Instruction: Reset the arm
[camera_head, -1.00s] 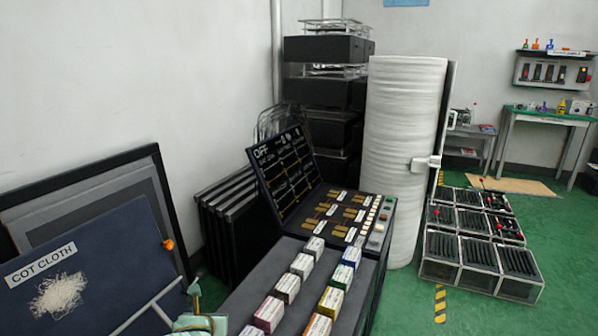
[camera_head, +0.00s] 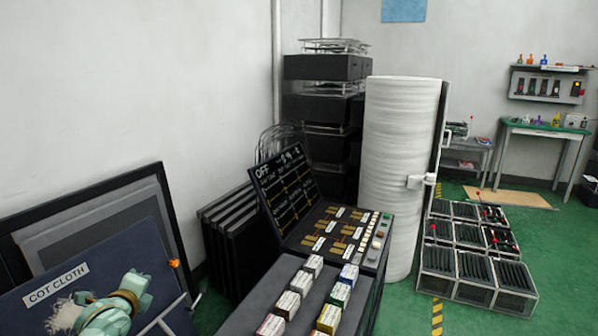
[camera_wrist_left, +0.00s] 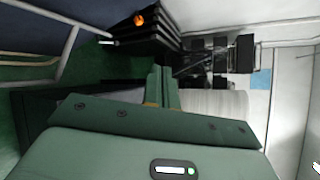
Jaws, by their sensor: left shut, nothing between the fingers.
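My left arm, pale teal, crosses the lower left of the head view in front of the dark blue "COT CLOTH" board (camera_head: 35,310). Its gripper shows in the wrist view (camera_wrist_left: 163,88), with the two green fingers together and nothing between them. An orange knob (camera_head: 174,263) stands at the right edge of the board, beside a grey bar (camera_head: 170,312). The knob also shows in the wrist view (camera_wrist_left: 139,20), apart from the fingers. My right gripper is in neither view.
A black console marked "OFF" (camera_head: 283,192) stands at the centre, behind a grey stand with several small boxes (camera_head: 302,282). A large white roll (camera_head: 402,170) is behind it. Black crates with red-knobbed levers (camera_head: 473,280) are on the green floor at right.

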